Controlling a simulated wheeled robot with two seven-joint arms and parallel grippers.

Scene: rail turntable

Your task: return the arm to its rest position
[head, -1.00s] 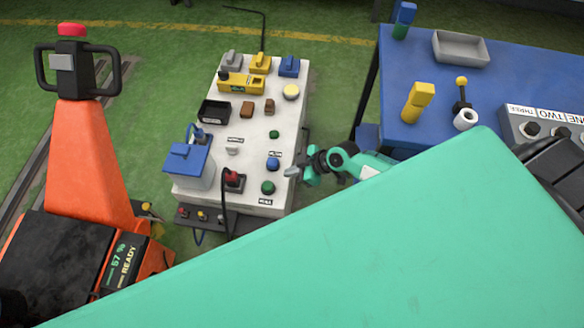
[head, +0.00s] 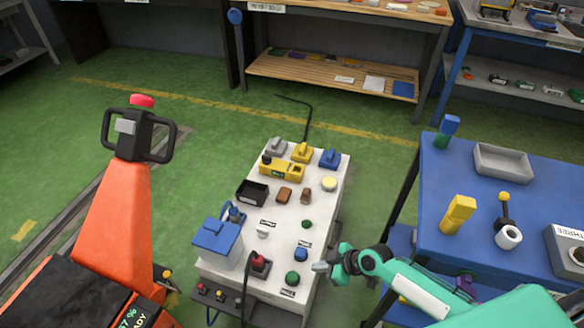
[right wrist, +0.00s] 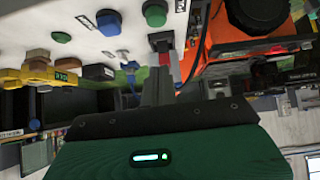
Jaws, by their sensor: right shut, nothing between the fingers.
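My right arm (head: 420,290) is teal and comes in from the lower right. Its gripper (head: 322,267) is shut and empty. It hangs beside the right edge of the white-topped console (head: 258,185), close to the green and blue buttons at its front. In the right wrist view the shut fingers (right wrist: 158,88) point at the console, which appears tilted, with a green button (right wrist: 154,13) and a blue button (right wrist: 108,22) near them. I cannot tell from these views whether the fingertips touch anything. My left gripper is not in view.
An orange pallet truck (head: 105,225) stands to the left. A blue table (head: 440,180) with a grey tray (head: 502,162), a yellow block (head: 458,214) and a white roll stands to the right. A wooden shelf bench (head: 330,80) is at the back. Green floor lies open between.

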